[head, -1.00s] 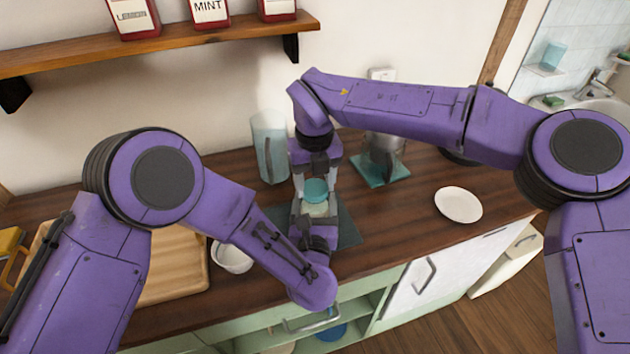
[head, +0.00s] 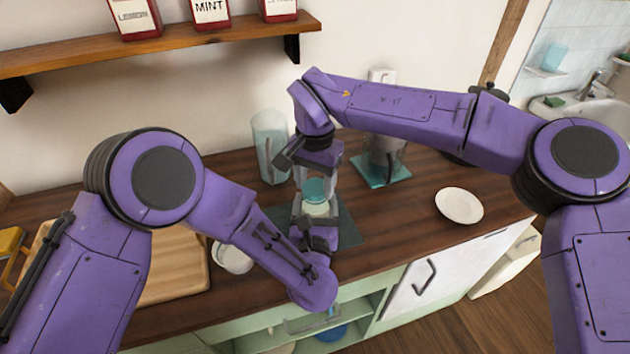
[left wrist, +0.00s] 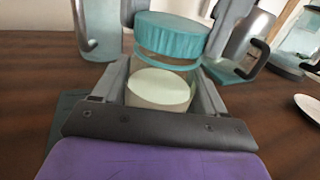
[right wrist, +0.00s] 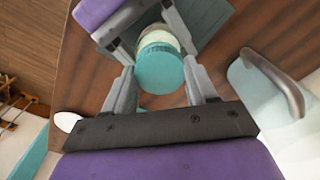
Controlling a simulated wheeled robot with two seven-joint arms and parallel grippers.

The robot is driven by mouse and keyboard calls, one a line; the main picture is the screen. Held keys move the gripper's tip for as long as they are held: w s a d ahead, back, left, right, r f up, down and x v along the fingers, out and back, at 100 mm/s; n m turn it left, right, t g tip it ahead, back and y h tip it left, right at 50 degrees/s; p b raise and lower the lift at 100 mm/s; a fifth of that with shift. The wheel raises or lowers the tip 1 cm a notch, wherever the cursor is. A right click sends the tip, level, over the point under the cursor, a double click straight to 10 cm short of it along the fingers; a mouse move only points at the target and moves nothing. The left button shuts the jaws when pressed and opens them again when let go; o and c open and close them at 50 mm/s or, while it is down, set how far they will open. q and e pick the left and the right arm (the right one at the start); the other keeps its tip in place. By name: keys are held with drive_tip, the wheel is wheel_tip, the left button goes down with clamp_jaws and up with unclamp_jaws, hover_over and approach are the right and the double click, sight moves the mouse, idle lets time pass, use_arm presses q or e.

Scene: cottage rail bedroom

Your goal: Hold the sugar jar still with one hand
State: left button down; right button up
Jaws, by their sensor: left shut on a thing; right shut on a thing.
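The sugar jar (head: 316,209) stands upright on a dark mat on the wooden counter. It is clear with pale contents and a ribbed teal lid (head: 314,187). My left gripper (head: 315,215) is shut on the jar's body from the front, one finger on each side, as the left wrist view shows around the jar (left wrist: 160,88). My right gripper (head: 316,182) comes down from above and is shut on the lid, which shows between its fingers in the right wrist view (right wrist: 161,68). I cannot tell whether the lid sits fully down on the jar.
A tall glass vessel (head: 270,147) stands close behind left. A glass-and-metal container on a teal mat (head: 380,171) is behind right. A white bowl (head: 232,258) and cutting board (head: 172,265) lie left. A white plate (head: 459,205) lies right, with clear counter around it.

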sight(315, 187)
drive_tip(key=shift+r, duration=0.1)
idle(0.5)
drive_tip(key=shift+r, duration=1)
drive_tip(key=shift+r, duration=2)
use_arm(q)
unclamp_jaws()
